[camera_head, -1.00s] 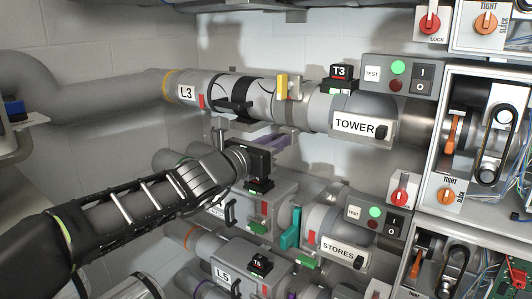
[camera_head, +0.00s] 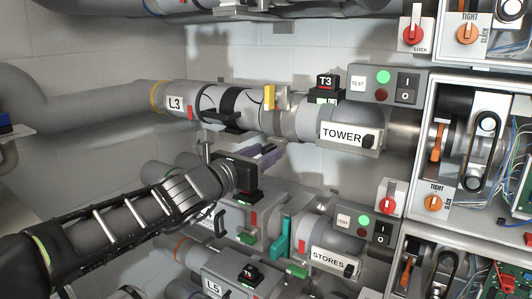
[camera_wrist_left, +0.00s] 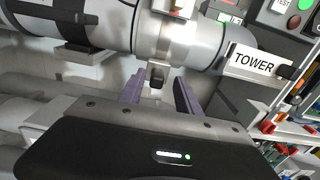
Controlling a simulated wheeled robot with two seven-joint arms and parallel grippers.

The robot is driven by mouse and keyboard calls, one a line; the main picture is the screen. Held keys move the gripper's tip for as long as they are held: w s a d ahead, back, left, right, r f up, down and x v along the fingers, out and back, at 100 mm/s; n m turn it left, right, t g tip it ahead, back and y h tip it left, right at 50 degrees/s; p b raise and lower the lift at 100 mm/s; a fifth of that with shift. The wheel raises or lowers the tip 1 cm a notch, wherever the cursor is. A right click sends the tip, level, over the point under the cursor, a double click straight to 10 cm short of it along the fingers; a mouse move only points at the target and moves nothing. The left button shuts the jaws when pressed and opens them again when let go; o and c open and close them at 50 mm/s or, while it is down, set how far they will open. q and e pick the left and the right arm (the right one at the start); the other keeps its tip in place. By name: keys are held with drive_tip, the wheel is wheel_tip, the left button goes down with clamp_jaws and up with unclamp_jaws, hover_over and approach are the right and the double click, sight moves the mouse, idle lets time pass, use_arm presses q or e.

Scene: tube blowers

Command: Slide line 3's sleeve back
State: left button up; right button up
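Line 3's pipe, labelled L3 (camera_head: 175,103), runs across the upper middle in the head view. Its pale sleeve (camera_head: 241,103) has black bands, and a black handle (camera_head: 222,121) sticks out at its lower front. A yellow lever (camera_head: 269,97) stands at the sleeve's right end. My left gripper (camera_head: 264,154) is below and in front of the pipe, apart from the handle. In the left wrist view its purple fingers (camera_wrist_left: 160,92) are spread with nothing held. A small dark tab (camera_wrist_left: 156,77) under the pipe shows between them. My right gripper is not in view.
The TOWER plate (camera_head: 343,135) and a test-button box (camera_head: 388,86) lie to the right of line 3. Below are the STORES line (camera_head: 334,262), a teal lever (camera_head: 280,238) and the L5 pipe (camera_head: 214,289). Open cabinets (camera_head: 432,90) fill the right side.

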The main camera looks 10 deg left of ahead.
use_arm(q)
drive_tip(key=v, duration=0.7)
